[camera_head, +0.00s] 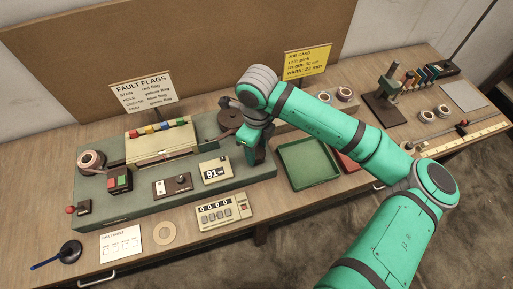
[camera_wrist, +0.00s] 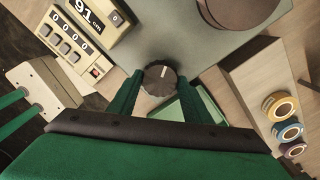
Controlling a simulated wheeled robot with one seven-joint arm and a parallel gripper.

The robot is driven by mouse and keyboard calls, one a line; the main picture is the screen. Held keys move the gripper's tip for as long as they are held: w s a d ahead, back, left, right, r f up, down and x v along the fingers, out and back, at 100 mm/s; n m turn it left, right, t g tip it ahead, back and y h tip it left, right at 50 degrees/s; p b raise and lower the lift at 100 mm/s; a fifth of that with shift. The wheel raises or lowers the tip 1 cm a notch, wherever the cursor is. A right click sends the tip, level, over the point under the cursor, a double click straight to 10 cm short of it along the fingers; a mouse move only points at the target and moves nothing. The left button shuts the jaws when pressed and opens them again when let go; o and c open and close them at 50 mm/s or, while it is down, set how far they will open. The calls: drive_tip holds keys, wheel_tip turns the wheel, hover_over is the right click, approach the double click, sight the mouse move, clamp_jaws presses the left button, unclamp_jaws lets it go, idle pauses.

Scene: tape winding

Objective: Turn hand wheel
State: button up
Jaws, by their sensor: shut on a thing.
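A round dark knob with a white mark on its top, seemingly the hand wheel (camera_wrist: 160,76), shows between my fingers in the wrist view. My gripper (camera_wrist: 160,90) is shut on it, one finger on each side. In the head view my gripper (camera_head: 254,158) points down at the right end of the green machine base (camera_head: 130,208), and it hides the knob there. A brown disc (camera_head: 230,117) lies just behind my gripper on the same base. The length display (camera_head: 215,170) on the base reads 91 cm.
A counter box (camera_head: 222,212) showing zeros stands in front of the base. A green tray (camera_head: 308,165) lies right of my gripper, with a red tray (camera_head: 346,163) beside it. Tape rolls (camera_wrist: 279,107) sit on a ledge to the right in the wrist view.

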sight(257, 152)
drive_tip(key=shift+n, duration=0.5)
drive_tip(key=o, duration=1.1)
drive_tip(key=shift+c, duration=0.2)
wheel_tip(257, 152, up, 11)
drive_tip(key=shift+f, duration=0.1)
